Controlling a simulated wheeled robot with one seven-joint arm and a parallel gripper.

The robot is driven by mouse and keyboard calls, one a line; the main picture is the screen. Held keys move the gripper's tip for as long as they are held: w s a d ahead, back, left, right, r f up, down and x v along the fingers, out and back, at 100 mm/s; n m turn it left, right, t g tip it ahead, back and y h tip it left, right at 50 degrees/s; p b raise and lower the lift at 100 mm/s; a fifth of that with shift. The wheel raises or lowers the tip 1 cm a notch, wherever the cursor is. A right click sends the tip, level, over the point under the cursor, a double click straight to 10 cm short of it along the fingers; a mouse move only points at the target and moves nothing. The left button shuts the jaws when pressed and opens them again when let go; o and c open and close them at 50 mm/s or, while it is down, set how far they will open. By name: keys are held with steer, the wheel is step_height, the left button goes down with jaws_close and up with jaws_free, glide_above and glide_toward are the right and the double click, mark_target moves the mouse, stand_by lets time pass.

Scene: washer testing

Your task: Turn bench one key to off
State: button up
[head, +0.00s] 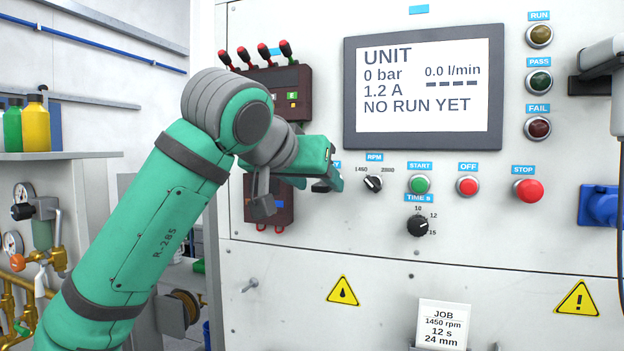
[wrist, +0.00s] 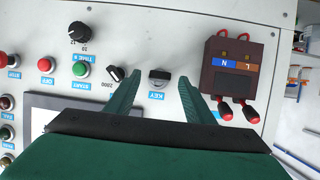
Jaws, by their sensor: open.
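The key switch (wrist: 160,76) is a small dark knob with a blue KEY label on the white panel. In the wrist view its black bar lies roughly crosswise, between my fingers. My gripper (wrist: 160,82) is open, with one green finger on each side of the key; I cannot tell whether either touches it. In the head view my gripper (head: 295,192) is at the panel, left of the RPM knob (head: 373,183), and hides the key. Only the end of the KEY label shows there. The key's off mark cannot be made out.
The RPM knob is close to one finger, and a dark red terminal box (wrist: 232,75) with red levers is close to the other. START (head: 419,184), OFF (head: 467,185) and STOP (head: 528,190) buttons lie farther right. The screen (head: 424,86) reads 0 bar, 1.2 A.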

steer(key=c, duration=1.1)
steer(key=shift+a+n+h, duration=0.2)
steer(key=shift+n+h, duration=0.7)
steer(key=shift+n, duration=0.3)
steer(key=shift+f, duration=0.1)
